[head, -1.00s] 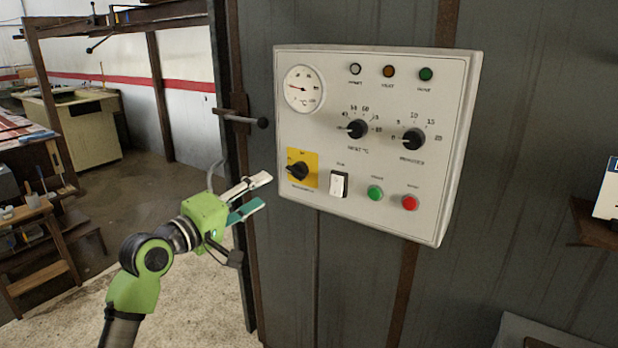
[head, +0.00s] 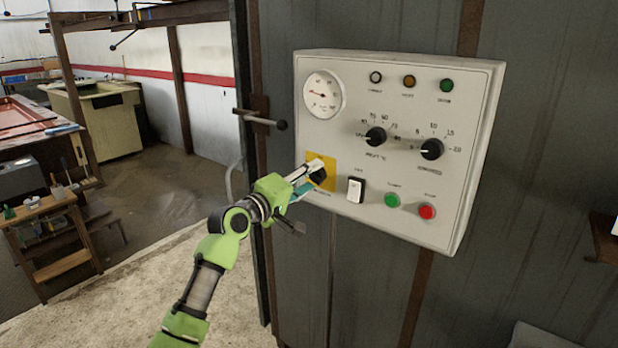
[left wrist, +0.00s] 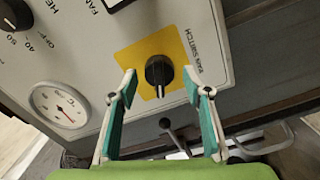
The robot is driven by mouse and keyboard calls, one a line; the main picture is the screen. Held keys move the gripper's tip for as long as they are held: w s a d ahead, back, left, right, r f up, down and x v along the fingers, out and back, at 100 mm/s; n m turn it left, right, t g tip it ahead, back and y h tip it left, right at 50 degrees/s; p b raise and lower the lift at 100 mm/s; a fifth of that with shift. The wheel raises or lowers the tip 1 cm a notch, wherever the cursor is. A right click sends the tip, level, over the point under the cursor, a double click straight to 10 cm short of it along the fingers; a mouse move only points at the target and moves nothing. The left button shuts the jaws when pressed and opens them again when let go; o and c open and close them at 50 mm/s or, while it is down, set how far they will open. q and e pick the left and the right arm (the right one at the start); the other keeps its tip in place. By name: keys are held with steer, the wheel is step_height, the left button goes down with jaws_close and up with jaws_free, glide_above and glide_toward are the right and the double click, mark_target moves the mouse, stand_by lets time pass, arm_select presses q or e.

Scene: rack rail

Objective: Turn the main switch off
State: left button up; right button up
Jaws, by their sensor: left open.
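The main switch is a black rotary knob (left wrist: 158,71) on a yellow plate (left wrist: 138,54) at the lower left of the panel. In the left wrist view its light mark points down towards my gripper. My left gripper (left wrist: 160,78) is open, with one finger on each side of the knob and visible gaps between. In the head view the left gripper (head: 307,181) is at the yellow plate (head: 329,165) and hides part of the knob. Contact cannot be told. My right gripper is not in view.
The pale control panel (head: 470,170) also carries a white rocker switch (head: 355,190), a green button (head: 392,200), a red button (head: 427,211), two black dials and a round gauge (head: 322,94). A lever handle (head: 262,119) sticks out left of the panel.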

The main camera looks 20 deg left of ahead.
arm_select(q)
steer(key=c, duration=1.1)
steer(key=shift+r+p, duration=0.1)
steer(key=shift+p, duration=0.3)
steer(key=n+p, duration=0.3)
steer(key=shift+r, duration=0.1)
steer(key=shift+f+n+p, duration=0.2)
steer(key=shift+n+p, duration=0.1)
steer(key=shift+n, duration=0.3)
steer(key=shift+f, duration=0.1)
steer(key=o, duration=1.1)
